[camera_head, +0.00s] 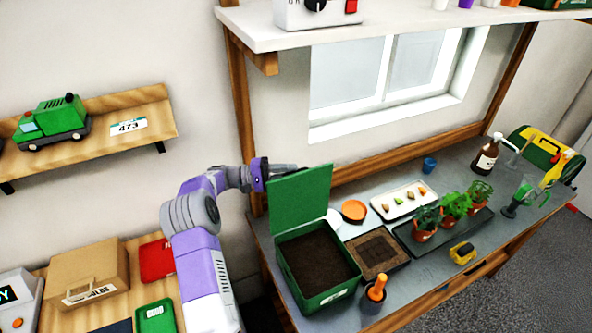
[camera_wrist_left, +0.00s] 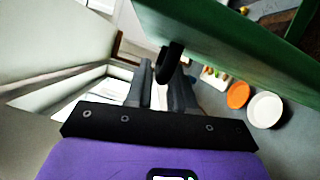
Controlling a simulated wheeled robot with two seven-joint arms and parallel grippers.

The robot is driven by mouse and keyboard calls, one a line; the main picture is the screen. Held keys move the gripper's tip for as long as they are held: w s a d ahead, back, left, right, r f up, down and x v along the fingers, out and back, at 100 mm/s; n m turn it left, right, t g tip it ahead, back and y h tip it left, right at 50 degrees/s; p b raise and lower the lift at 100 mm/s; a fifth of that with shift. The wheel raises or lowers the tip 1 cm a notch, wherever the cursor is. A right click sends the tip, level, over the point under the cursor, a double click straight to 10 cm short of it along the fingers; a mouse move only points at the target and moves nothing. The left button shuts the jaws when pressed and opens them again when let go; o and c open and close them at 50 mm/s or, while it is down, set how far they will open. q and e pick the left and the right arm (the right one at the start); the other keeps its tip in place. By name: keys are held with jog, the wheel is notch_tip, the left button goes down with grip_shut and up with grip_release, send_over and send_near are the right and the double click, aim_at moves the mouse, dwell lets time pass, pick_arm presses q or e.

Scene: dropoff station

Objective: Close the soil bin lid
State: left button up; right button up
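The green soil bin (camera_head: 319,300) stands on the grey bench, filled with dark soil. Its green lid (camera_head: 300,200) stands upright at the bin's back edge, so the bin is open. The lid also fills the upper right of the left wrist view (camera_wrist_left: 235,40), with a dark curved piece on it that looks like a handle (camera_wrist_left: 170,62). My left gripper (camera_head: 286,170) is behind the lid near its top edge. In the left wrist view its fingers (camera_wrist_left: 160,88) show a narrow gap with nothing clearly held; contact with the lid cannot be told. My right gripper is not in view.
Right of the bin are a soil tray (camera_head: 377,252), an orange dish (camera_head: 354,210), a white tray (camera_head: 403,199) and potted plants (camera_head: 453,205). A dark pot with an orange-handled tool (camera_head: 375,294) stands close to the bin's front right. A shelf (camera_head: 380,28) hangs above.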

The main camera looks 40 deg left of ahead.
pick_arm(q)
jog(key=shift+x, duration=1.05)
jog(key=shift+w, duration=0.1)
grip_shut()
